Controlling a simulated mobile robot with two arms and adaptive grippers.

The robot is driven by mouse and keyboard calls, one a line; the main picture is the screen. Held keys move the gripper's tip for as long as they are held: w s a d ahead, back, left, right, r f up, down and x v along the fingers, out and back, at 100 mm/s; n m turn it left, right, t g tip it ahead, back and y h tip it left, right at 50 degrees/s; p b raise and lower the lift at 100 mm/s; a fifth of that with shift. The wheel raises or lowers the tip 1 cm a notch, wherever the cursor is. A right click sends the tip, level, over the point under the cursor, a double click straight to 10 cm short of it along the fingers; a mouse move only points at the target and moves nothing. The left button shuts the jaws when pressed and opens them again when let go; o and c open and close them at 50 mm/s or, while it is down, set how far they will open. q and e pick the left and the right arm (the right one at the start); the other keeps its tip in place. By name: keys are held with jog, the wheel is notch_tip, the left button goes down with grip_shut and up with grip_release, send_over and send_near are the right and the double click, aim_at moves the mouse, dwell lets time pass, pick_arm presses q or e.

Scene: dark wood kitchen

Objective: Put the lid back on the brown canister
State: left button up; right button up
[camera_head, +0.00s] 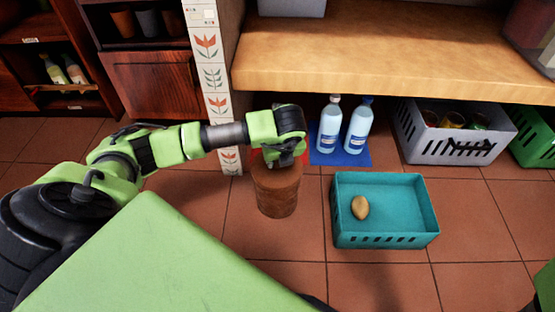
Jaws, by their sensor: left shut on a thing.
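The brown canister (277,201) stands upright on the tiled floor, left of the teal crate. Its brown lid (273,177) shows as a wide, flat disc at the canister's mouth. I cannot tell whether it is fully seated or slightly above the rim. My left gripper (287,160) reaches in from the left and points down over the lid. It is shut at the lid's top, and its fingers hide the part that they grip. My right gripper is out of view.
The teal crate (343,227) holds a tan, egg-shaped object (360,207). Two bottles (329,128) stand on a blue mat (323,158) behind the canister. A grey crate (420,150) sits under the wooden shelf (380,75). A patterned post (212,75) rises behind my left arm.

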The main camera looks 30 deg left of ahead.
pick_arm(q)
jog(key=shift+f, duration=0.1)
dwell(0.5)
jog(key=o, duration=1)
jog(key=o, duration=0.5)
jog(key=shift+c, duration=0.2)
